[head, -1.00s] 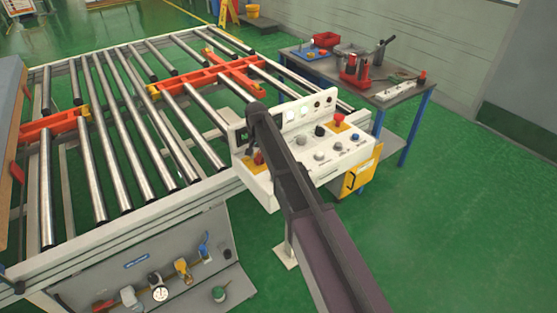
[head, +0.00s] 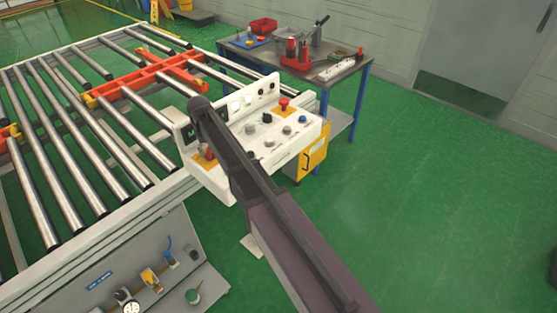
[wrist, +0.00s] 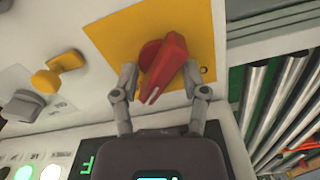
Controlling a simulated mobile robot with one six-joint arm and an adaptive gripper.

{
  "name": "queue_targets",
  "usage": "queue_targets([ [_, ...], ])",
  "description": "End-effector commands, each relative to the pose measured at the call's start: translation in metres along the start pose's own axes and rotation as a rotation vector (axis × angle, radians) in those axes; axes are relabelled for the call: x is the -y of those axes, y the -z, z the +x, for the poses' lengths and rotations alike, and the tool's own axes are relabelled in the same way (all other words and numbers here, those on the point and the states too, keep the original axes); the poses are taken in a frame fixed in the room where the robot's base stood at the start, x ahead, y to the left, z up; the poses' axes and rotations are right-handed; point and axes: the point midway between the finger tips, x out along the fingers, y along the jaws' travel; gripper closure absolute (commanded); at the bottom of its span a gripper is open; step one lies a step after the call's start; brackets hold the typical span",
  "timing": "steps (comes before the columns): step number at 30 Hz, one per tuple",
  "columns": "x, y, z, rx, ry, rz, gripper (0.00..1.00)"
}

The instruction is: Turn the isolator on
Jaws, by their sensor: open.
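The isolator, a red rotary handle (wrist: 165,68) on a yellow plate (wrist: 112,38), is in the wrist view. In the head view the red handle (head: 209,152) shows partly at the left end of the white control panel (head: 215,181), beside my arm. My gripper (wrist: 160,82) is open in the wrist view, with one finger on each side of the handle. The handle sits between the fingertips; I cannot tell whether either finger touches it. The handle points obliquely toward the lower left in that view. My arm hides the gripper in the head view.
The panel also carries a red mushroom button (head: 284,102), a blue button (head: 302,119) and several knobs. A roller conveyor (head: 110,120) lies to the left. A tool table (head: 345,72) stands behind. Green floor (head: 430,210) is clear at right.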

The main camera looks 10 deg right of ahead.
Motion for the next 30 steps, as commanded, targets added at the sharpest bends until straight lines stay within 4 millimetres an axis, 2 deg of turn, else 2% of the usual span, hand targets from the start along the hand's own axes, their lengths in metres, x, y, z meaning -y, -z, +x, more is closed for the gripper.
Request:
queue_targets([
  [13, 0.000, 0.000, 0.000, 0.000, 0.000, -0.294, 0.43],
  [15, 0.000, 0.000, -0.011, 0.000, 0.000, -0.297, 0.43],
  [30, 0.000, 0.000, -0.052, 0.000, 0.000, -0.294, 0.43],
])
